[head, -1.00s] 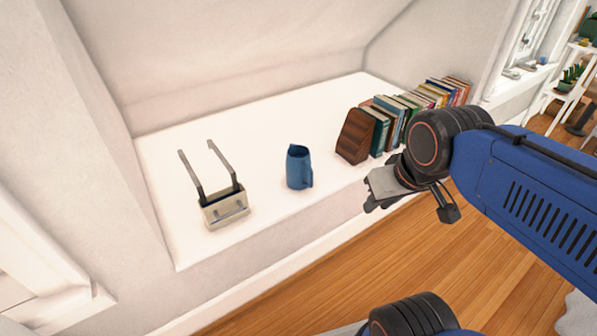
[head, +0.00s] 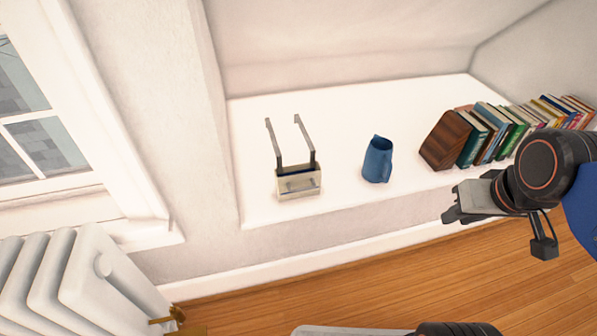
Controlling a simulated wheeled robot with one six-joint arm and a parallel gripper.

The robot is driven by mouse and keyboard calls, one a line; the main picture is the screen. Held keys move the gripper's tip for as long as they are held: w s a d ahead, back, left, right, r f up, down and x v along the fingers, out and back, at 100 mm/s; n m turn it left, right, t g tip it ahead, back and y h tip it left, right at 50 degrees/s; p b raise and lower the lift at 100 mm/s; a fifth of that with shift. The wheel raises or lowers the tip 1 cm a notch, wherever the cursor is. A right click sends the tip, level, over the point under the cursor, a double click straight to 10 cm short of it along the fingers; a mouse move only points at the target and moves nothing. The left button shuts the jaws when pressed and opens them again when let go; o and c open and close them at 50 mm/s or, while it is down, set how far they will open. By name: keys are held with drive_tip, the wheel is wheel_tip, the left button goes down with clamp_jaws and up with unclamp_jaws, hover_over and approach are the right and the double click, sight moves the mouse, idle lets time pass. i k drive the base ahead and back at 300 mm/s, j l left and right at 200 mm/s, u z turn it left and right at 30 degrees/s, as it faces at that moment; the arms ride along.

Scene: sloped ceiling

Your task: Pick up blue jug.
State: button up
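The blue jug (head: 377,160) stands upright on the white ledge (head: 345,120), near its front edge. Its handle is on the right side. My gripper (head: 447,207) is in front of the ledge, to the right of the jug and apart from it, pointing left. Nothing shows between its fingers. The fingertips are small and dark, and I cannot tell how far apart they are.
A white radiator (head: 75,285) is at lower left, below a window (head: 45,110). Wooden floor lies in front.

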sight(378, 164)
drive_tip(key=i+l+u, duration=0.3)
drive_tip(key=i+l, duration=0.25)
drive_tip(key=i+l+u, duration=0.3)
drive_tip(key=i+l, duration=0.2)
drive_tip(key=l, duration=0.2)
drive_tip(key=k+z, duration=0.25)
drive_tip(key=k, duration=0.15)
drive_tip(key=k+l+z, duration=0.25)
drive_tip(key=k+j, duration=0.05)
drive_tip(key=k, duration=0.1)
